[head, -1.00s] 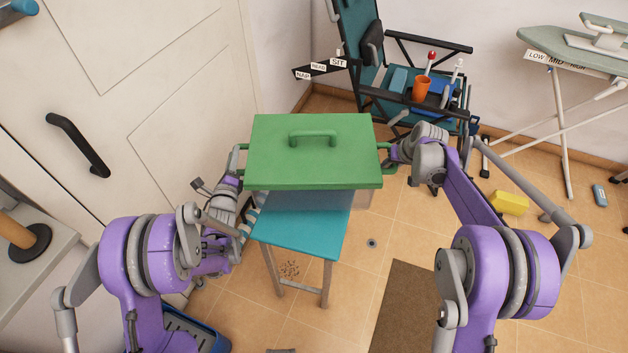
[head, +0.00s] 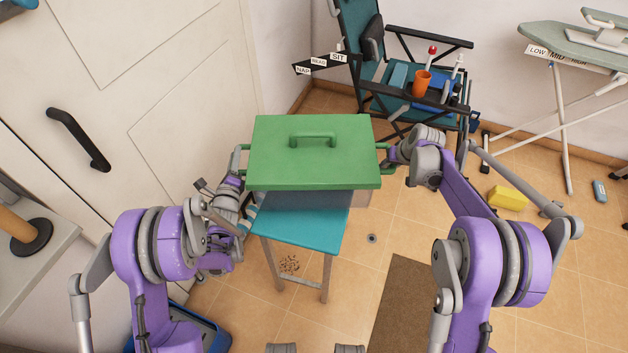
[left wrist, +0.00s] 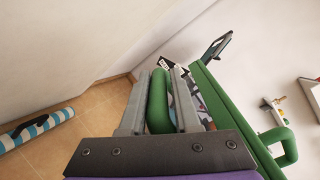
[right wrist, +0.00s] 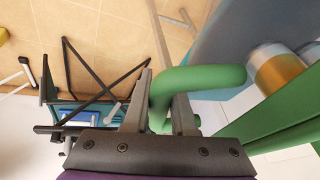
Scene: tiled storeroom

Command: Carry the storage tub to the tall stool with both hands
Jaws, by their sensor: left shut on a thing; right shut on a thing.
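The storage tub (head: 312,165) has a green lid with a top grip, a greyish see-through body and green side handles. It looks level, over the back part of the teal-topped tall stool (head: 310,234); I cannot tell whether it touches the seat. My left gripper (head: 241,160) is shut on the tub's left handle, a green bar between its fingers in the left wrist view (left wrist: 160,100). My right gripper (head: 388,157) is shut on the right handle (right wrist: 205,80). The tub's base is mostly hidden under the lid.
A white door with a black handle (head: 80,140) is at the left. A folding chair (head: 405,80) holding an orange cup stands behind, an ironing board (head: 575,50) at the right. A yellow block (head: 508,197) and brown mat (head: 402,300) lie on the floor.

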